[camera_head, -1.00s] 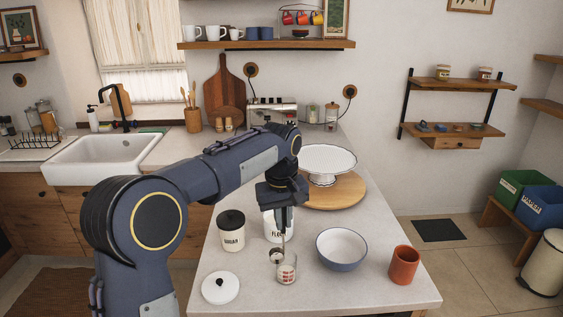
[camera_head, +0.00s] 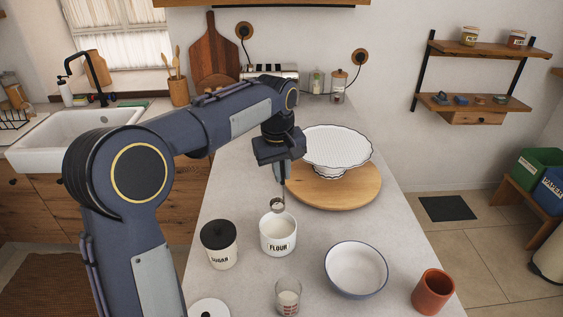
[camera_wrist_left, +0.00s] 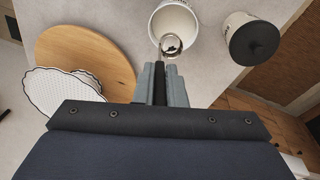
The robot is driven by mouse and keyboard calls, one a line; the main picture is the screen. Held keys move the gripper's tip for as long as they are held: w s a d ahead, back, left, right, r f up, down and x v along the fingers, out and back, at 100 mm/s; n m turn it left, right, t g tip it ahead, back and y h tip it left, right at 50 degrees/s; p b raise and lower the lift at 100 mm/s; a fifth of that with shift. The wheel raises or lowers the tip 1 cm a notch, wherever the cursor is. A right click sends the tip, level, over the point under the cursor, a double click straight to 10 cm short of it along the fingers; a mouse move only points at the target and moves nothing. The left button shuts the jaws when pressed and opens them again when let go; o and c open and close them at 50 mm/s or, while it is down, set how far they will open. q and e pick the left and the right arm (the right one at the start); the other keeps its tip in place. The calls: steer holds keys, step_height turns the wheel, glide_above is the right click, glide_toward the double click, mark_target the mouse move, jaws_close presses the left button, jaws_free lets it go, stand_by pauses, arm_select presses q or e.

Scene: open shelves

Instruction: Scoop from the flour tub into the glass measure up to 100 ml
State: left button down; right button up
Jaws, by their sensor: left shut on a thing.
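My left gripper (camera_head: 282,172) is shut on the handle of a small metal scoop (camera_head: 278,205). The scoop hangs over the back rim area of the white flour tub (camera_head: 279,243), which is open and holds white flour. In the left wrist view the gripper (camera_wrist_left: 160,72) points at the tub (camera_wrist_left: 168,8), with the scoop (camera_wrist_left: 171,44) over its near side. I cannot tell whether the scoop holds flour. The glass measure (camera_head: 288,299), with red marks, stands in front of the tub and shows white in its lower part. My right gripper is not in view.
A black-lidded sugar tub (camera_head: 219,246) stands left of the flour. A white lid (camera_head: 210,308) lies at the front. A blue-rimmed bowl (camera_head: 356,269) and a terracotta cup (camera_head: 433,291) stand to the right. A white cake stand (camera_head: 337,148) sits on a round board (camera_head: 365,197) behind.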

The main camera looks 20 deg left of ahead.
arm_select(q)
steer(key=b, duration=0.6)
glide_above(282, 205)
steer(key=s, duration=0.2)
steer(key=shift+f, duration=2.7)
steer(key=shift+w+d+f+b, duration=0.15)
steer(key=shift+f+b, duration=0.3)
steer(key=shift+f, duration=0.55)
steer(key=shift+w+f+b, duration=0.2)
steer(key=shift+f+b, duration=0.2)
steer(key=shift+f, duration=0.6)
steer(key=shift+w+d+f+b, duration=0.15)
steer(key=shift+f+b, duration=0.3)
steer(key=shift+f, duration=0.55)
steer(key=shift+a, duration=0.1)
step_height(282, 205, up, 12)
steer(key=s+p, duration=0.1)
steer(key=p, duration=0.8)
steer(key=shift+p, duration=0.4)
steer(key=shift+f, duration=0.1)
